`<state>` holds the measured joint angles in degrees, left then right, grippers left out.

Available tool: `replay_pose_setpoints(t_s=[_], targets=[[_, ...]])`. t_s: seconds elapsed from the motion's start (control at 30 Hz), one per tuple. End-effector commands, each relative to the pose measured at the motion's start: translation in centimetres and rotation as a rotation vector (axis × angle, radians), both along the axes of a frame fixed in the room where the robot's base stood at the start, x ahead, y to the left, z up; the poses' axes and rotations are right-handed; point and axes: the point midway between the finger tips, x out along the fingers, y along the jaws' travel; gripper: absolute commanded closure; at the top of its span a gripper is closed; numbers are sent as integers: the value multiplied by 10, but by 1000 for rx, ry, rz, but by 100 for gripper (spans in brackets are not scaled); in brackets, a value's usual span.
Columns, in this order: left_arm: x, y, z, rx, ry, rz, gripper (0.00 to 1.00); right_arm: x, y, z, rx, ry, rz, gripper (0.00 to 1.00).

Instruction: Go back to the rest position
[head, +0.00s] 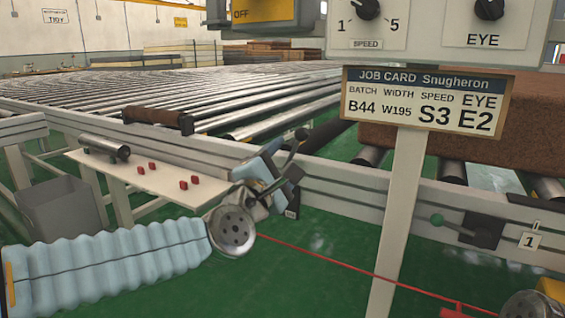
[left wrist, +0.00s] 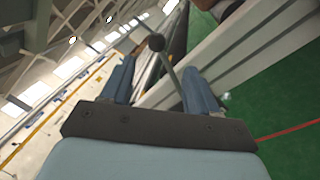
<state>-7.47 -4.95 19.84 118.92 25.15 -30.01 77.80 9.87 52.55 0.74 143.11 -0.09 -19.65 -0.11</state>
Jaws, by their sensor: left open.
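My left gripper (head: 277,168) is at the end of the pale blue ribbed arm, near the front rail of the roller conveyor. In the left wrist view its two blue fingers (left wrist: 159,66) are spread apart. A lever with a dark ball knob (head: 301,134) stands at the gripper in the head view. In the left wrist view the lever's knob (left wrist: 156,42) and stem appear between the fingers, and I see no finger closed on it. Contact cannot be told. My right gripper does not show; only a metal round part of my right arm is at the bottom right corner.
The roller conveyor (head: 190,93) fills the back. A white shelf (head: 140,178) with red blocks and a grey bin (head: 62,208) are at left. A job card (head: 425,100) hangs on the control post (head: 400,210). Green floor is open in front.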

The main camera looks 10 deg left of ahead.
Motion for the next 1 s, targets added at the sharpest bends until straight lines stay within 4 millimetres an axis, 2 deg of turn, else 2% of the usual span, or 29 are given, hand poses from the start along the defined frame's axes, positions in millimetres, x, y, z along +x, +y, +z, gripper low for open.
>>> replay_pose_setpoints(t_s=[0.13, 0.2, 0.27, 0.33, 0.37, 0.47, 0.5, 0.67, 0.7, 0.77, 0.8, 0.87, 0.9, 0.97, 1.0], targets=[[1, 0, -1, 2, 2, 0, 40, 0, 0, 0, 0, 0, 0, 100], [5, 0, -7, 23, 15, 1, 40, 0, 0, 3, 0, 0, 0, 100], [12, -1, -21, 64, 42, 3, 40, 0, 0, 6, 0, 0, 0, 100], [25, -1, -50, 149, 92, 0, 40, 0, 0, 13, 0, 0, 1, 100], [31, -2, -66, 195, 119, -4, 40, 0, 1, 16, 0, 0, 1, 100], [46, -2, -132, 382, 227, -35, 40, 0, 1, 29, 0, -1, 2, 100], [49, -1, -160, 461, 269, -56, 40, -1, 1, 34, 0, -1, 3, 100], [40, 2, -268, 747, 423, -185, 40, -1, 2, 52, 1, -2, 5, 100], [33, 3, -295, 815, 458, -230, 40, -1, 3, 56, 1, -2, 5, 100], [19, 5, -333, 914, 507, -305, 40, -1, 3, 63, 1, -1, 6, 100], [6, 7, -359, 979, 538, -363, 40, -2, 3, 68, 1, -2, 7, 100], [-18, 9, -396, 1072, 583, -467, 40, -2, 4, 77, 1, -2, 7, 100], [-38, 10, -420, 1134, 607, -547, 40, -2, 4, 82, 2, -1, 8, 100], [-72, 12, -453, 1215, 636, -676, 40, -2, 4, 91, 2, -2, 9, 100], [-96, 13, -472, 1262, 648, -767, 40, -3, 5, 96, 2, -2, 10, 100]])
